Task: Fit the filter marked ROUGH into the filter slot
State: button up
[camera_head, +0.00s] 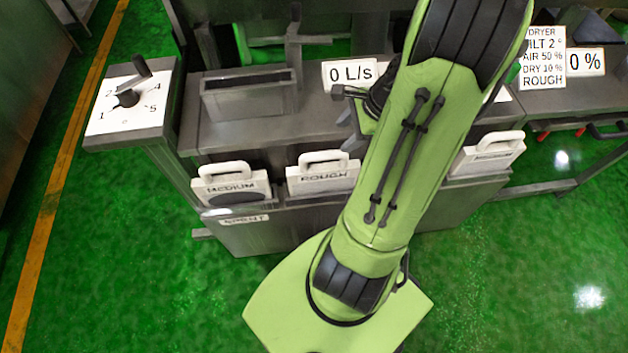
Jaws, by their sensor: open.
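The filter marked ROUGH (322,175) is a pale plate with a handle on top. It stands in the rack at the front of the grey bench, the middle one of three filters. The filter marked MEDIUM (232,184) is to its left. A third filter (490,152) is to the right, its label too small to read. A grey open-topped frame (250,96) on the bench looks like the filter slot and appears empty. My gripper (346,104) is partly hidden behind my arm, above the bench behind the ROUGH filter. Its jaws are open, with nothing seen between them.
A dial box (128,102) with a lever stands left of the bench. A "0 L/s" sign (348,73) is behind my gripper. A settings sign (542,58) reading ROUGH and a "0 %" sign (585,62) are at right. Green floor (110,240) is clear at front left.

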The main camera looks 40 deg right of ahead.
aim_at(319, 159)
jog(key=b+x, duration=0.6)
jog(key=x, duration=1)
jog(key=shift+a, duration=0.2)
jog(key=shift+r, duration=0.2)
jog(key=shift+c, duration=0.3)
grip_shut()
